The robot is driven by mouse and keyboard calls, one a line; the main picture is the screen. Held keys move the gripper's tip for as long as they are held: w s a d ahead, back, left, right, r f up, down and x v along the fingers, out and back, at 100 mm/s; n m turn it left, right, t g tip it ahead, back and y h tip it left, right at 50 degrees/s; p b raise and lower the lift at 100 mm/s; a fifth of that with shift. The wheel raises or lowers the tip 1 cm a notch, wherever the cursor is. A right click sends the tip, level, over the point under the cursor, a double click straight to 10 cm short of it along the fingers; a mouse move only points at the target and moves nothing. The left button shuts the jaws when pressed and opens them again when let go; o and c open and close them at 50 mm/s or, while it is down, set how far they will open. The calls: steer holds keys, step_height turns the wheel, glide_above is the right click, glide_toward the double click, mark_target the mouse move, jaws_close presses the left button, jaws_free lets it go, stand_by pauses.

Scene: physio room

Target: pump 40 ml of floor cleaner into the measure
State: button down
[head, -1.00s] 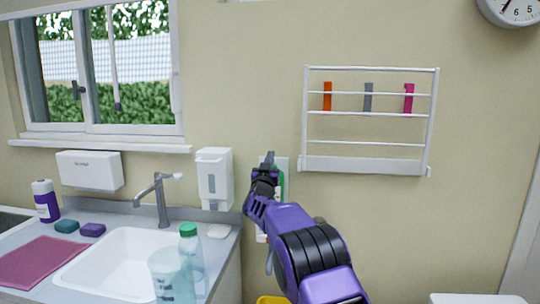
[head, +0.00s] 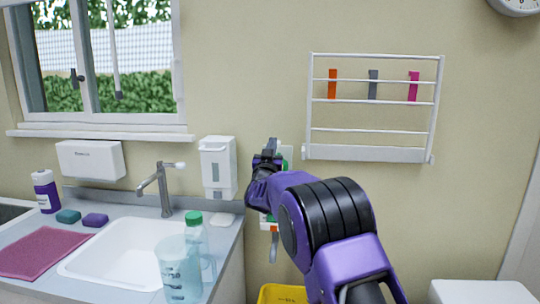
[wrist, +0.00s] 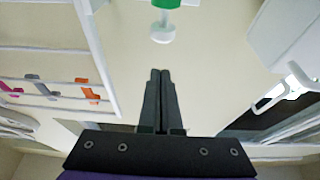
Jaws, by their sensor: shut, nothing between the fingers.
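A wall-mounted unit with green parts (head: 287,153) is mostly hidden behind my gripper (head: 270,150) in the head view. In the wrist view a green part (wrist: 168,3) with a white knob-like piece (wrist: 162,30) shows at the top edge, beyond my fingertips. My gripper (wrist: 160,72) is shut and empty, apart from that piece. A clear measuring jug (head: 180,270) with markings and a handle stands at the sink's front right. A clear bottle with a green cap (head: 194,218) stands just behind it. I cannot read which container holds floor cleaner.
A white soap dispenser (head: 217,168) hangs left of my gripper, near the tap (head: 163,188) and sink (head: 125,252). A purple-and-white bottle (head: 45,190) stands far left. A white wall rack (head: 368,153) hangs right. A yellow bucket (head: 282,293) sits low beneath my arm.

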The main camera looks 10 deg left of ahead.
steer(key=shift+v, duration=2.05)
